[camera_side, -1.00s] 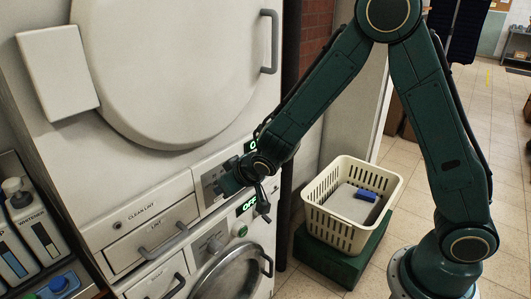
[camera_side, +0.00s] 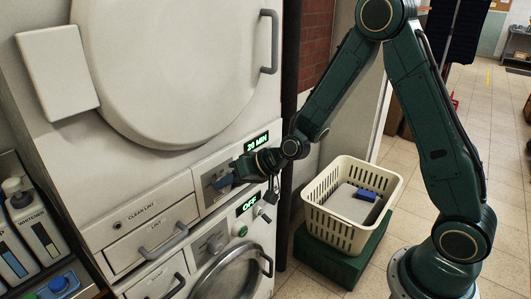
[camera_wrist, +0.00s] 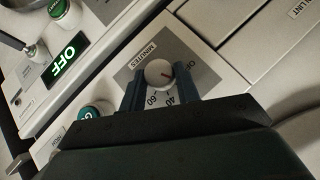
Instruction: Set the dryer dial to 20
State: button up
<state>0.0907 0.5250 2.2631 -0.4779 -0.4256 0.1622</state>
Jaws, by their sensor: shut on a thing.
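My gripper (camera_wrist: 158,86) is shut on the dial, one dark blue finger on each side. In the side view my gripper (camera_side: 230,178) reaches the upper control panel from the right, and its fingers largely hide the dial. The green dryer display (camera_side: 257,143) above it reads 20 MIN.
A second display (camera_side: 247,204) below reads OFF; it also shows in the wrist view (camera_wrist: 66,60). A green button (camera_side: 243,231) sits beneath it. Lint and soap drawers lie left. A cream basket (camera_side: 318,218) with a blue item stands on a green box at right.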

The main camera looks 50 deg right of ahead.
dwell(0.4)
jog(key=o, duration=1)
jog(key=shift+s, duration=0.1)
jog(key=shift+v, duration=6.85)
jog(key=shift+d+f, duration=0.1)
jog(key=shift+d, duration=0.05)
